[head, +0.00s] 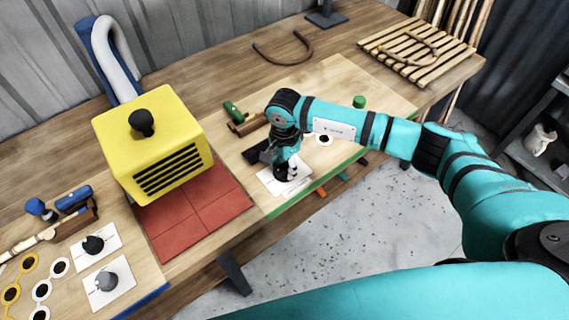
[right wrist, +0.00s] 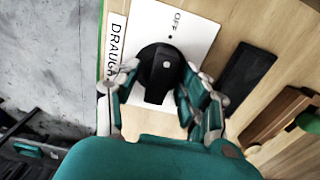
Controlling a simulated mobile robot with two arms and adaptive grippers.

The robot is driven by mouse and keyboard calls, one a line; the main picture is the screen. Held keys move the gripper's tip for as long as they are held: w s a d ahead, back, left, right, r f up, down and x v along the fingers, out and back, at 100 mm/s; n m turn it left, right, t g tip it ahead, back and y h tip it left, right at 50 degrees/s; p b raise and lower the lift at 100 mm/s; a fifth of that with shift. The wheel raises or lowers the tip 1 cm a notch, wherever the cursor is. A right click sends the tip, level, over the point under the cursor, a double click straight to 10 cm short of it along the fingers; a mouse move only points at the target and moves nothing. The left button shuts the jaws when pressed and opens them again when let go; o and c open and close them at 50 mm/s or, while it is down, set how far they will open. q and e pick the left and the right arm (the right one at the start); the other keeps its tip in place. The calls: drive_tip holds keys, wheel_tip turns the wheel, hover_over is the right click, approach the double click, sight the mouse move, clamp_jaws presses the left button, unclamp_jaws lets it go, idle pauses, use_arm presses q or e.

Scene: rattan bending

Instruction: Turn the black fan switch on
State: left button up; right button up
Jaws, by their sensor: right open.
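A black rotary switch (right wrist: 160,72) sits on a white plate (right wrist: 185,20) marked "OFF" beside a small dot; a label partly reading "DRAUG" (right wrist: 115,45) lies next to it. In the head view the plate (head: 266,178) is on the right-hand work board, partly hidden by my right gripper (head: 288,171). In the right wrist view my right gripper (right wrist: 157,88) is open, with its fingers on either side of the switch. I cannot tell whether they touch it. My left gripper is not in view.
A yellow vented box (head: 150,145) with a black knob on top stands over red tiles (head: 205,215). Black (head: 93,245) and grey (head: 106,281) knobs on white plates are at lower left. A dark flat block (right wrist: 246,80) lies close beside the gripper. A slatted rack (head: 415,48) is at back right.

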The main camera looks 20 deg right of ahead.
clamp_jaws()
drive_tip(key=m+b, duration=0.3)
drive_tip(key=shift+f+m, duration=0.2)
drive_tip(key=shift+m, duration=0.1)
drive_tip(key=m+b, duration=0.3)
drive_tip(key=m, duration=0.2)
drive_tip(key=shift+b, duration=0.35)
drive_tip(key=m+b, duration=0.2)
drive_tip(key=m, duration=0.3)
drive_tip(key=shift+r, duration=0.1)
drive_tip(key=m+b, duration=0.2)
drive_tip(key=m, duration=0.2)
drive_tip(key=shift+r, duration=0.15)
drive_tip(key=shift+m, duration=0.3)
drive_tip(key=shift+w, duration=0.1)
